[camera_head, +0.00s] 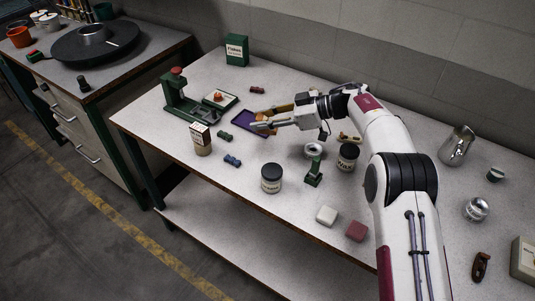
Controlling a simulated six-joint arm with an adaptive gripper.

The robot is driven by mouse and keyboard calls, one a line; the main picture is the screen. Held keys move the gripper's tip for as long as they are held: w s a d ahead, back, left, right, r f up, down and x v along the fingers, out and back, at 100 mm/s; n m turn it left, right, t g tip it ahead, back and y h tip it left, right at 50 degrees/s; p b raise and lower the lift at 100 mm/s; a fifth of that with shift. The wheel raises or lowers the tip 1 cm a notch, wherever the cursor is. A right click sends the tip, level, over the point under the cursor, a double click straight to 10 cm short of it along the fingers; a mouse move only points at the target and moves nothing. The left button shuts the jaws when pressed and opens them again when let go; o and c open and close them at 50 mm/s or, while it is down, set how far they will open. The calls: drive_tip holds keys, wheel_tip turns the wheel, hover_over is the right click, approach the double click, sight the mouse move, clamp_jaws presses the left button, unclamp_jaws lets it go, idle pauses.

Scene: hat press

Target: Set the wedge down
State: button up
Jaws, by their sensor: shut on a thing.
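My gripper (257,120) reaches left over a purple tray (239,126) in the middle of the table. It is shut on a small orange piece (263,117), which looks like the wedge. The fingers partly hide the wedge, and I cannot tell whether its underside touches the tray.

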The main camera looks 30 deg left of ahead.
idle(0.3)
hover_over(263, 153)
drive_tip(key=shift+f, duration=3.1)
drive_tip(key=shift+f, duration=1.85)
drive_tip(key=shift+f, duration=0.15)
drive_tip(key=o, duration=1.1)
drive_tip(key=shift+d, duration=0.1)
